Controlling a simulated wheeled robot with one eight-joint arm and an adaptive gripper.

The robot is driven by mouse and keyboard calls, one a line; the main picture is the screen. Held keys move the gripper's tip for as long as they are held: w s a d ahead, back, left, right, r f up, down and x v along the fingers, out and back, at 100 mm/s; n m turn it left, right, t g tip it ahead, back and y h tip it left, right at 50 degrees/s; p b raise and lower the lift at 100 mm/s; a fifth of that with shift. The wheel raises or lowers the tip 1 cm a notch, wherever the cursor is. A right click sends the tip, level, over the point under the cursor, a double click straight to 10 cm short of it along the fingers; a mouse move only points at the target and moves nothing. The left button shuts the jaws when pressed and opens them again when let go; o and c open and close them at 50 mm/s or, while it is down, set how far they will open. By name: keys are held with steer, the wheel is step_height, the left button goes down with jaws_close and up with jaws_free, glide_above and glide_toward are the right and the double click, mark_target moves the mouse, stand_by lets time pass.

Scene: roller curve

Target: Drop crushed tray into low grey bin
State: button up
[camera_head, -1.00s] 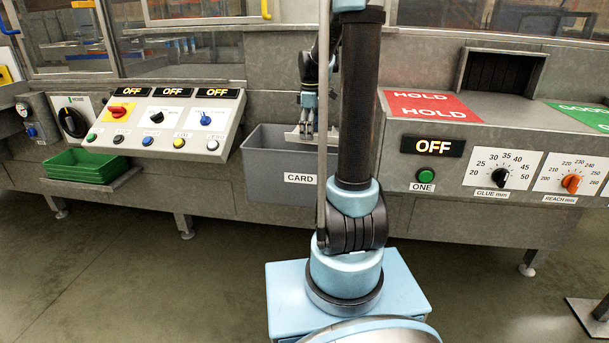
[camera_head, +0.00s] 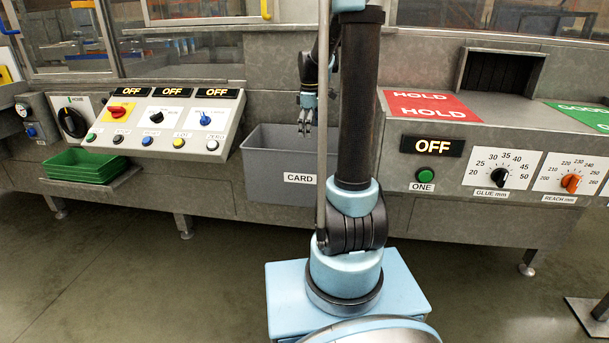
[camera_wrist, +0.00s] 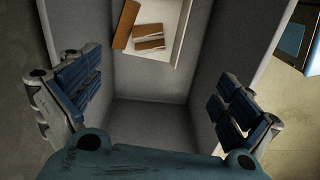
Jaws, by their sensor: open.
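The low grey bin (camera_head: 285,185), labelled CARD, hangs on the front of the machine in the head view. In the wrist view I look down into the grey bin (camera_wrist: 150,115). The crushed tray (camera_wrist: 183,42), white with brown torn pieces, lies inside the bin toward the top of that view, apart from my fingers. My gripper (camera_wrist: 155,100) is open and empty above the bin, its fingers spread wide. In the head view my gripper (camera_head: 305,128) hangs over the bin opening. The tray is hidden there behind the bin wall.
A control panel (camera_head: 165,120) with several knobs and buttons stands left of the bin. Stacked green trays (camera_head: 88,165) sit on a shelf below it. A red HOLD surface (camera_head: 430,106) and a panel with an OFF display (camera_head: 432,146) are to the right.

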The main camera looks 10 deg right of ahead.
step_height(320, 180, up, 12)
steer(key=shift+f, duration=0.2)
stand_by(0.4)
steer(key=s+f+m, duration=0.4)
steer(key=s+f, duration=0.2)
steer(key=s, duration=0.5)
steer(key=s+f+m+t, duration=0.1)
steer(key=s+f+m, duration=0.3)
steer(key=s, duration=0.8)
steer(key=s+f+m+t, duration=0.1)
steer(key=s+f+m, duration=0.4)
steer(key=s+f, duration=0.3)
steer(key=s, duration=0.3)
steer(key=shift+s+f, duration=0.15)
steer(key=shift+f, duration=0.25)
steer(key=shift+w+f, duration=0.2)
steer(key=shift+w, duration=0.25)
